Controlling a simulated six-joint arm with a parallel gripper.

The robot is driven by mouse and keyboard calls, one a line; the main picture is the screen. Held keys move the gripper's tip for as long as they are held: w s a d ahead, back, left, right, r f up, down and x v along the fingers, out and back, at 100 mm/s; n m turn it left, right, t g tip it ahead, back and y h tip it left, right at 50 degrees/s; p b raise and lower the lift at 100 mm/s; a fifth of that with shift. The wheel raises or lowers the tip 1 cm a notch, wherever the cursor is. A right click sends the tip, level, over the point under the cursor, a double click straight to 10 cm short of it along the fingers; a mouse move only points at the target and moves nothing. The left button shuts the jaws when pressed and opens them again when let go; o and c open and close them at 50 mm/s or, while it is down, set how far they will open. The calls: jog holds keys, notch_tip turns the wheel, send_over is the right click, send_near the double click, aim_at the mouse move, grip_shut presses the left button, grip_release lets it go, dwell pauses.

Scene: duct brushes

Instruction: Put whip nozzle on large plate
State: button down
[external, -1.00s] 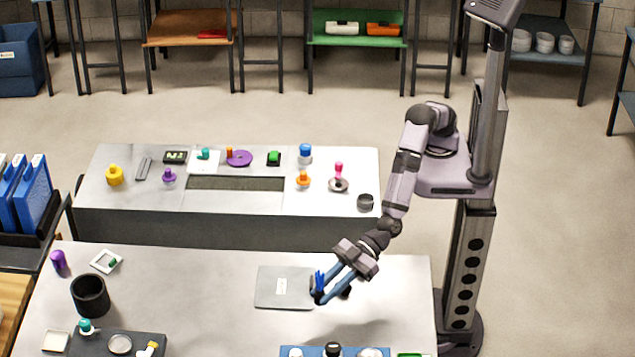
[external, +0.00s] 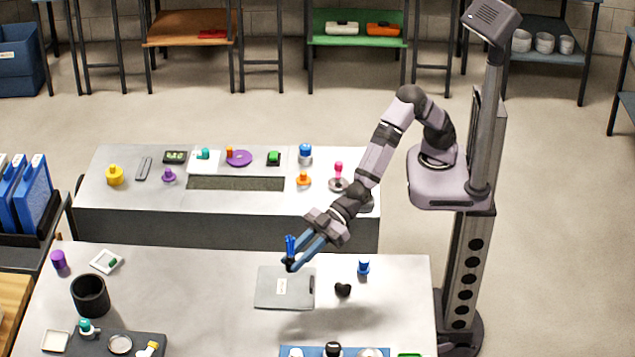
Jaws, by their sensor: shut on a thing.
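My gripper (external: 292,265) is shut on a slim blue piece (external: 290,245) that stands up from between the fingertips. I take this piece for the whip nozzle; its lower end is hidden by the fingers. A flat grey rectangular plate (external: 267,296) with a small white label lies on the near table, and I take it for the large plate. In the picture, my gripper and the blue piece overlap the plate's far edge. They look raised above the table, but the exact height cannot be told.
A small blue-topped item (external: 363,268) and a black knob-like item (external: 342,290) stand right of the plate. A black cup (external: 90,296) stands at the left. A blue tray (external: 320,352) holds several parts at the front edge.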

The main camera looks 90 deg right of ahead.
aim_at(291, 283)
jog(key=shift+w+d+f, duration=0.35)
jog(key=shift+d+f, duration=0.3)
jog(key=shift+f, duration=1.05)
jog(key=shift+w+d+f, duration=0.3)
jog(key=shift+d+f, duration=0.35)
jog(key=shift+f, duration=1.1)
jog(key=shift+w+d+f, duration=0.35)
jog(key=shift+d+f, duration=0.3)
jog(key=shift+f, duration=1.05)
jog(key=shift+f, duration=0.1)
jog(key=shift+f, duration=0.15)
jog(key=c, duration=1.5)
grip_release()
jog(key=shift+r, duration=0.2)
jog(key=shift+r, duration=0.1)
jog(key=b+v, duration=0.2)
jog(key=v, duration=1)
jog(key=shift+r, duration=0.15)
